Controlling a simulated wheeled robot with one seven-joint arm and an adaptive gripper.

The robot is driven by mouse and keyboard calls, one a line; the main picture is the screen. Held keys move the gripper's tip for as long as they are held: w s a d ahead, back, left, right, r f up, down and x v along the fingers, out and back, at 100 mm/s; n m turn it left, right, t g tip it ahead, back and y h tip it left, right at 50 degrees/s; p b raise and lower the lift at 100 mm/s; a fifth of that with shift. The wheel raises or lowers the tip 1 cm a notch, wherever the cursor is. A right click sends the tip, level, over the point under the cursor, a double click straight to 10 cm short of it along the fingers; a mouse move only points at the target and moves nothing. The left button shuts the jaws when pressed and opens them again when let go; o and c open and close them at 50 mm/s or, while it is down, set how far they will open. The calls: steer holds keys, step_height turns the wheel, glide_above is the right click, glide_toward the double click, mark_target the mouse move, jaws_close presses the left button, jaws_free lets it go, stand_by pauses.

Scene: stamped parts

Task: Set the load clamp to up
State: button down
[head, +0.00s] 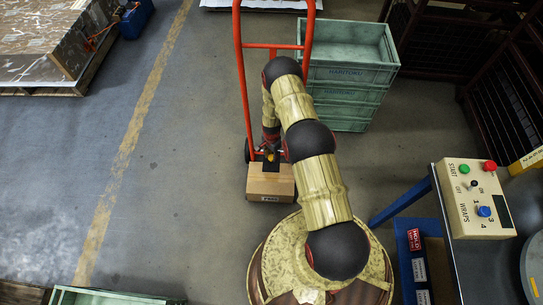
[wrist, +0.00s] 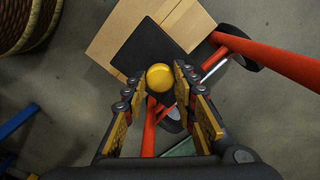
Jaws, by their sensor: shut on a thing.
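The load clamp shows in the wrist view as a yellow ball knob (wrist: 159,76) above a dark flat plate (wrist: 150,45). The plate appears over the top of a cardboard box (wrist: 110,38); whether it touches the box I cannot tell. My gripper (wrist: 157,80) is shut on the knob, with a fingertip on each side. In the head view the box (head: 270,187) stands at the foot of a red hand truck (head: 238,60). My gripper (head: 269,152) is just above the box there, and my arm hides part of the truck and most of the clamp.
Stacked green crates (head: 348,75) stand right behind the truck. A control box (head: 473,200) with coloured buttons on a blue stand is at the right. A pallet load (head: 50,40) is at the far left. The floor left of the truck is free.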

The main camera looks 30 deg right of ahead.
stand_by(0.3)
step_height(320, 180, up, 46)
steer(key=p, duration=2.1)
steer(key=shift+w+f, duration=0.15)
steer(key=shift+f, duration=0.05)
steer(key=c, duration=1.8)
jaws_free()
steer(key=shift+r, duration=0.1)
steer(key=o, duration=0.4)
step_height(320, 180, up, 12)
steer(key=shift+f, duration=0.15)
